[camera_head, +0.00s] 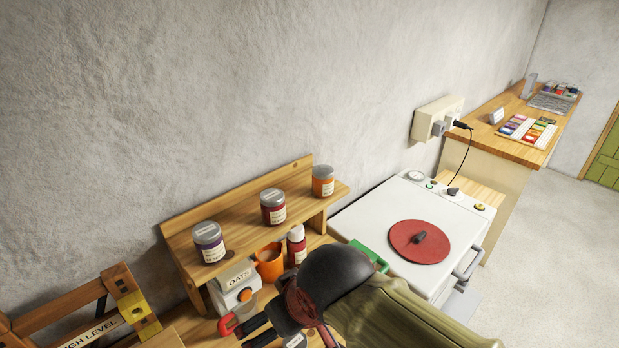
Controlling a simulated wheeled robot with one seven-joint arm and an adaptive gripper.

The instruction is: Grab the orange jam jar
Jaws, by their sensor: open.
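The orange jam jar (322,183) has a grey lid and a pale label. It stands upright at the right end of the raised wooden shelf (245,215). A dark red jar (273,208) stands in the middle of that shelf and a purple jar (208,243) at its left end. My gripper (246,328) is open at the bottom of the view, below and to the left of the orange jar and apart from it. My arm partly hides the gripper and the lower counter.
Under the shelf are an oats box (236,284), an orange mug (269,263) and a red bottle (296,246). A white appliance with a red disc (419,242) stands at right. A wooden rack (85,315) is at lower left. The wall is close behind the shelf.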

